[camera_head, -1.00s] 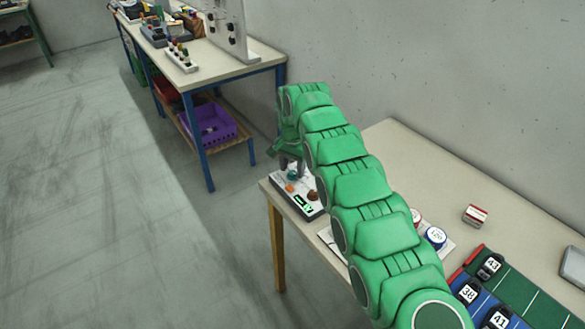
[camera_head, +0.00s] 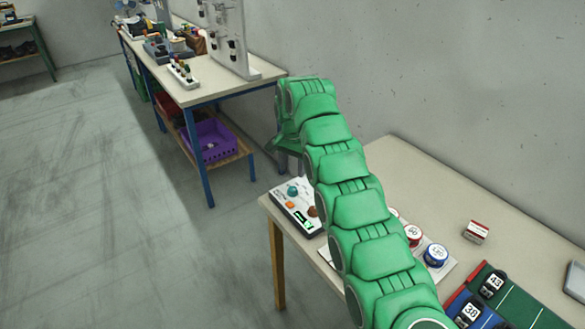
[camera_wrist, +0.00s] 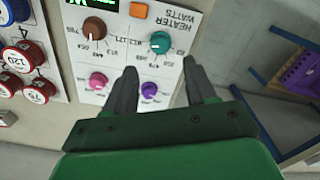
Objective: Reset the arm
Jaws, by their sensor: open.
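My green arm reaches from the lower right across the near table in the head view. My gripper (camera_wrist: 160,88) shows in the wrist view with two dark fingers apart and nothing between them. In the head view the gripper end is mostly hidden by the arm. The fingers point toward a white control panel (camera_wrist: 122,65) marked "HEATER WATTS", with brown, teal, pink and purple knobs and an orange button. The purple knob (camera_wrist: 149,90) appears between the fingertips in the picture. The panel also shows on the table's left end in the head view (camera_head: 287,213).
Round numbered red and blue pieces (camera_head: 436,254) lie on a white board beside the panel. Another table (camera_head: 215,78) stands behind, with a purple crate (camera_head: 211,140) below. A wall borders the tables.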

